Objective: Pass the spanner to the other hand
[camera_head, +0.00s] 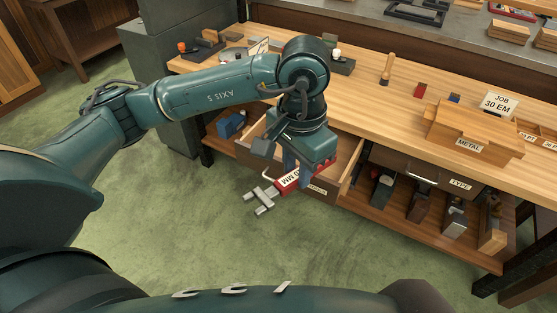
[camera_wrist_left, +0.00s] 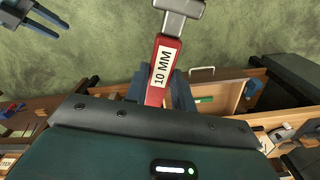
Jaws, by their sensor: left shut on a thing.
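The spanner (camera_head: 288,183) has a red handle with a white label and a grey metal jaw end. In the left wrist view its label reads "10 MM" (camera_wrist_left: 163,65). My left gripper (camera_head: 297,172) is shut on the red handle, and the grey jaw end sticks out past the fingers, over the floor in front of the bench. Its fingers also show beside the handle in the left wrist view (camera_wrist_left: 160,95). My right gripper (camera_wrist_left: 40,17) shows at the top left of the left wrist view, its two dark fingers apart and empty, away from the spanner.
An open drawer (camera_head: 347,182) juts from the wooden bench (camera_head: 370,105) just behind the spanner. A closed drawer marked "TYPE" (camera_head: 425,175) is to the right, above a shelf with several tools. The green floor (camera_head: 190,220) in front is clear.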

